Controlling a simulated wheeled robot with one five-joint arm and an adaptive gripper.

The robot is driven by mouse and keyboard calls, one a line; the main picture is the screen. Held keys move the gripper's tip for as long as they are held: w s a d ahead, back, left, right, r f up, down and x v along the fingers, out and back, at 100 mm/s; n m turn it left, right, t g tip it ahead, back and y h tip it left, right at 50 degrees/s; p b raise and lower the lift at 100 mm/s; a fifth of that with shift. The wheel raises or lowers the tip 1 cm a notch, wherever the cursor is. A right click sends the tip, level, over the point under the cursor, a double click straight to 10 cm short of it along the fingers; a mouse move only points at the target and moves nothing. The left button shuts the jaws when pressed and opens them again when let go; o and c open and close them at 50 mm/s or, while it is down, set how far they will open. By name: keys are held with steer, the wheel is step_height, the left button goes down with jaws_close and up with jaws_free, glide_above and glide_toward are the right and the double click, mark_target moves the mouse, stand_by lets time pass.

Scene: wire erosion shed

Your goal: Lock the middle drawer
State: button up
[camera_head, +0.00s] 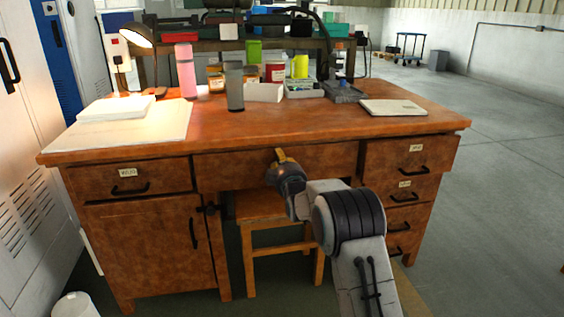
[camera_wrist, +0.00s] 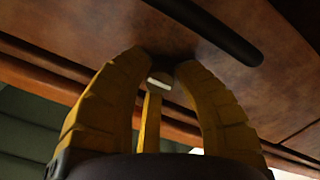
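The middle drawer (camera_head: 325,161) is the wide brown wooden front under the centre of the desk top, and it looks flush with the desk. In the wrist view the drawer front (camera_wrist: 100,22) fills the upper part, with a black bar handle (camera_wrist: 215,32) above and right of my fingertips. My yellow fingers (camera_wrist: 166,62) curve towards each other with a narrow gap. A dark piece and a small pale piece (camera_wrist: 159,83) show in it; I cannot tell whether they are gripped. No lock is clearly visible.
A wooden stool (camera_head: 275,222) stands under the desk, below my gripper. A left drawer (camera_head: 133,178) and cupboard door (camera_head: 160,243) are on one side, several drawers (camera_head: 409,152) on the other. Bottles, jars and a lit lamp (camera_head: 136,35) stand on the desk top.

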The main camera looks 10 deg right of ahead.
steer(key=o, duration=0.4)
steer(key=shift+s, duration=0.1)
steer(key=shift+s, duration=5.9)
